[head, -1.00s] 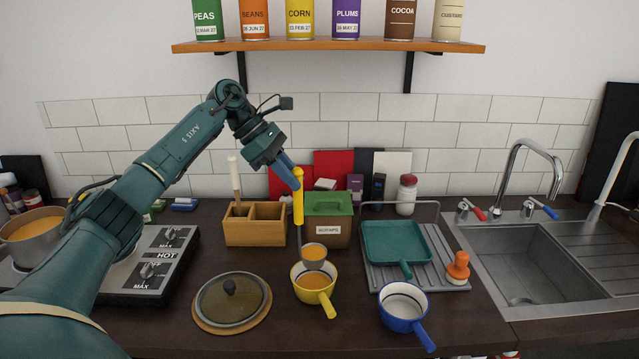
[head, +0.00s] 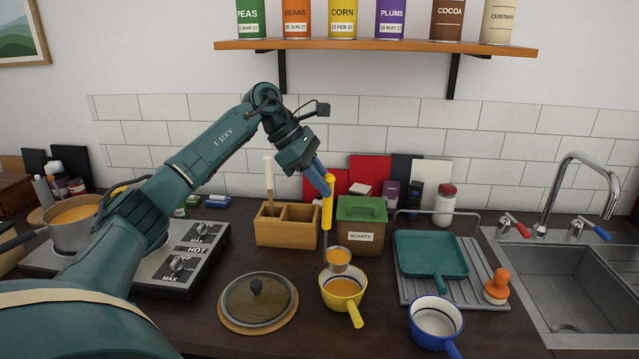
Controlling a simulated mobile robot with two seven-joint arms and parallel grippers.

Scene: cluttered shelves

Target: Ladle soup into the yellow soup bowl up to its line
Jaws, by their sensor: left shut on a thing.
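My left gripper (head: 325,182) is shut on the yellow handle of the ladle (head: 328,205), which hangs upright. The ladle's cup, with orange soup in it, is at the back rim of the yellow soup bowl (head: 355,314); I cannot tell whether they touch. The bowl stands on the counter with orange soup inside and its handle toward the front right. The soup pot (head: 74,235) with orange soup sits on the stove at the left. My right gripper is not in view.
A lidded pan cover (head: 258,302) lies left of the bowl. A wooden box (head: 287,231) and scraps bin (head: 361,226) stand behind. The sink is far right.

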